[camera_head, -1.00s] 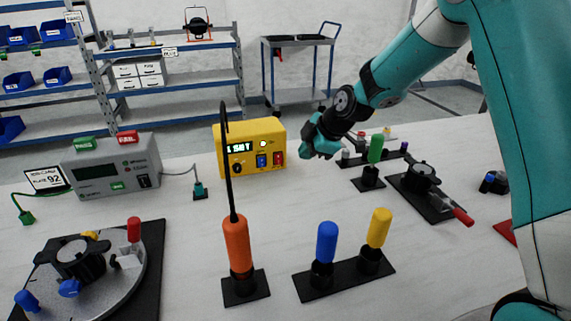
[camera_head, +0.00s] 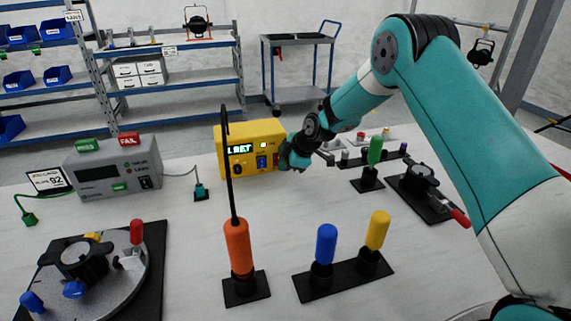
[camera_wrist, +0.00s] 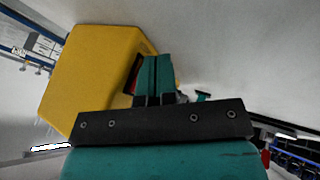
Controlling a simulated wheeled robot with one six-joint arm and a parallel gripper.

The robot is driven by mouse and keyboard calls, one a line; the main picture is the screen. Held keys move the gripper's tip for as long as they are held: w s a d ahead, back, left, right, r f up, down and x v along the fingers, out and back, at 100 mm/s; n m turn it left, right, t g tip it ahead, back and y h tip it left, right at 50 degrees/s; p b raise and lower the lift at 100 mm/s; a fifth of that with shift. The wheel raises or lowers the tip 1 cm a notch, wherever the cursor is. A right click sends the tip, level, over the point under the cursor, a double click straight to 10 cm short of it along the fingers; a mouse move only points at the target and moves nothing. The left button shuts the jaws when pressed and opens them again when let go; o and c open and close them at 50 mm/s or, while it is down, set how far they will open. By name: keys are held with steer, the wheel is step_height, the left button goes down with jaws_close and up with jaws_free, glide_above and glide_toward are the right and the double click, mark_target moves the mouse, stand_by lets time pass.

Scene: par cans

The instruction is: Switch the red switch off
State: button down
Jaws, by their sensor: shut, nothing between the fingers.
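The yellow box (camera_head: 238,138) stands at the back middle of the table, with a lit display, a black knob and a blue switch (camera_head: 261,162) on its front. The red switch (camera_head: 276,160) is at the right end of that front, partly hidden by my gripper (camera_head: 287,160). In the wrist view the yellow box (camera_wrist: 88,75) fills the left, and the teal fingers of my gripper (camera_wrist: 155,62) lie together in front of its face. A sliver of red shows beside the fingers. My gripper is shut and empty, close to the red switch; I cannot tell whether it touches.
A grey meter box (camera_head: 113,168) stands to the left. An orange-handled tool (camera_head: 238,247) stands upright in front of the yellow box. Blue and yellow handles (camera_head: 326,243) stand front middle. A green handle (camera_head: 375,151) and black fixture (camera_head: 420,180) are to the right.

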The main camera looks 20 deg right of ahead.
steer(key=shift+w+f+b, duration=0.35)
steer(key=shift+b, duration=0.3)
steer(key=shift+r, duration=0.25)
steer(key=shift+r+p, duration=0.1)
steer(key=shift+p, duration=0.2)
steer(key=shift+r+p, duration=0.3)
steer(key=shift+r, duration=0.45)
